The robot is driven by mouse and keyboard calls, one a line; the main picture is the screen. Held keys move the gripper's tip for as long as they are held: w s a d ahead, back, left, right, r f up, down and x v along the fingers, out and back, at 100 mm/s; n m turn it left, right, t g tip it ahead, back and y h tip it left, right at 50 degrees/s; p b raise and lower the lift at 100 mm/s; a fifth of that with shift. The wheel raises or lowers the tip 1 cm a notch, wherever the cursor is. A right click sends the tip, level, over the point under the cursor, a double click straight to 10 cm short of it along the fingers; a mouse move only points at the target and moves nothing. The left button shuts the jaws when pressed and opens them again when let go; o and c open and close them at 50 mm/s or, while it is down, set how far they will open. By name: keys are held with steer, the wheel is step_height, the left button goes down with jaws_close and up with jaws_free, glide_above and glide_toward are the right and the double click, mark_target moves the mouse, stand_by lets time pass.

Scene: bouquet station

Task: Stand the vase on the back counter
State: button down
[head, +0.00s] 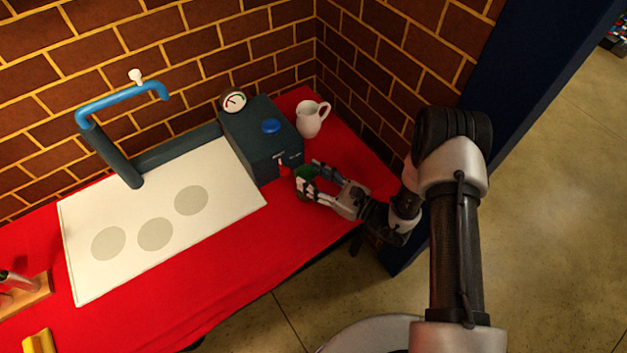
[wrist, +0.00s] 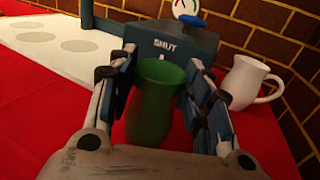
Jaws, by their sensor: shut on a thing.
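A green vase (wrist: 155,105) is upright between the fingers of my gripper (wrist: 160,66) in the wrist view. The gripper is shut on it, with one finger on each side. In the head view the vase (head: 303,172) shows only in part, behind my gripper (head: 309,176), at the right part of the red-covered counter (head: 320,225). It is in front of a dark box. I cannot tell whether its base touches the red surface.
The dark box (head: 255,135) has a gauge (head: 234,101), a blue button (head: 271,126) and a "SHUT" label. A white pitcher (head: 309,120) stands right of it. A white board (head: 150,245) with three grey circles lies left, under a blue pipe (head: 120,97). Brick walls close the back.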

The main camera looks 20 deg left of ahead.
steer(key=shift+f, duration=0.2)
steer(key=shift+f, duration=0.2)
steer(key=c, duration=0.8)
jaws_free()
steer(key=shift+r, duration=0.1)
